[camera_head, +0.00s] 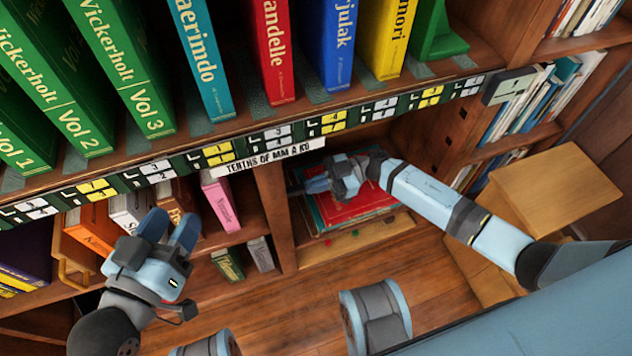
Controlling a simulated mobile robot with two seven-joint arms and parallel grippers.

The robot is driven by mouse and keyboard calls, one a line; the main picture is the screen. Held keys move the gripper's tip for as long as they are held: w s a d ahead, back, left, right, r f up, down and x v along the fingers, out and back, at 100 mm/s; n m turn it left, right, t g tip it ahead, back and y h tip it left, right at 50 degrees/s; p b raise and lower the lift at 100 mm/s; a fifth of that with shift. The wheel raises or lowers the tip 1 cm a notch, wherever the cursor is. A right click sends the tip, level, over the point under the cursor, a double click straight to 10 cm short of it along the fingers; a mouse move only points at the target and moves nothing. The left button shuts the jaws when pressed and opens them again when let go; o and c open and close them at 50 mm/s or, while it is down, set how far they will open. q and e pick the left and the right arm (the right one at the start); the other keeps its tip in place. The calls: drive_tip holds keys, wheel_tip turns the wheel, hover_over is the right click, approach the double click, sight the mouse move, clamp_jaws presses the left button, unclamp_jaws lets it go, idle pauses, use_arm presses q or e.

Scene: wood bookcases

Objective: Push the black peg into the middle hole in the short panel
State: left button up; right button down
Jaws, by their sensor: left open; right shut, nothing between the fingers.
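A wooden side panel (450,128) to the right of the middle compartment has small dark marks in a row. I cannot tell whether they are open holes or peg ends, and I cannot pick out a black peg. My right gripper (316,185) is shut and empty, inside the middle compartment above a red book (352,208), left of that panel and pointing left. My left gripper (168,226) is open and empty, in front of the lower left shelf and well away from the panel.
Large green, teal, red, blue and yellow books stand on the upper shelf, above a strip of labels (225,152). A wooden box-like piece (553,188) stands at right. Some floor (300,300) is clear.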

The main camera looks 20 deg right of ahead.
use_arm(q)
drive_tip(key=shift+r, duration=0.1)
use_arm(e)
drive_tip(key=shift+a, duration=0.2)
drive_tip(key=shift+w+d+r+p, duration=0.1)
drive_tip(key=shift+d+p, duration=0.5)
drive_tip(key=shift+d, duration=0.95)
use_arm(q)
wheel_tip(320, 180, up, 4)
drive_tip(key=shift+a+r+n+t+p, duration=0.15)
drive_tip(key=shift+n+t+p, duration=0.25)
drive_tip(key=shift+t+p, duration=0.75)
use_arm(e)
drive_tip(key=d, duration=1.1)
drive_tip(key=shift+w+d, duration=0.15)
drive_tip(key=shift+d, duration=0.25)
